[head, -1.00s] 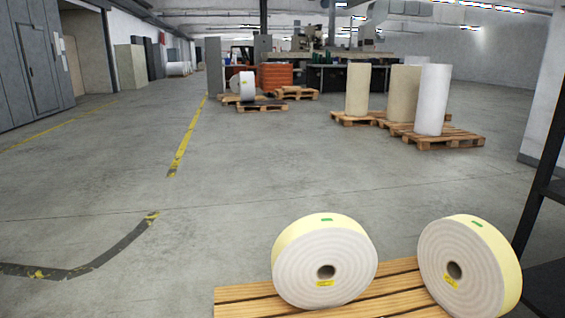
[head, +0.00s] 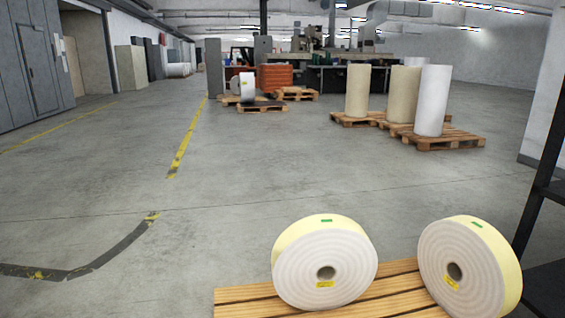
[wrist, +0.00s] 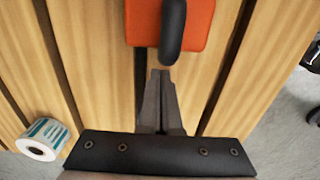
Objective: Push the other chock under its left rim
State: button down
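An orange chock (wrist: 200,25) with a black handle (wrist: 172,30) lies on wooden slats at the top of the wrist view. My gripper (wrist: 160,73) points at it with its two fingers together. The tips are just short of the handle's near end, with nothing visible between them. I cannot tell whether they touch it. In the head view two large pale rolls stand on edge on the slats, a left roll (head: 325,268) and a right roll (head: 460,270). Neither a chock nor my gripper shows in the head view. No large roll's rim shows in the wrist view.
The slatted wooden platform (head: 240,298) is at the bottom of the head view. A small label roll (wrist: 42,138) lies at lower left in the wrist view. A dark rack (head: 545,200) stands at right. Pallets with tall rolls (head: 432,100) stand farther back. Open floor lies left.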

jog(key=shift+w+d, duration=0.2)
jog(key=shift+d, duration=0.8)
jog(key=shift+w+d, duration=0.2)
jog(key=shift+d, duration=0.75)
jog(key=shift+d, duration=0.35)
jog(key=shift+w+d, duration=0.2)
jog(key=shift+d, duration=0.4)
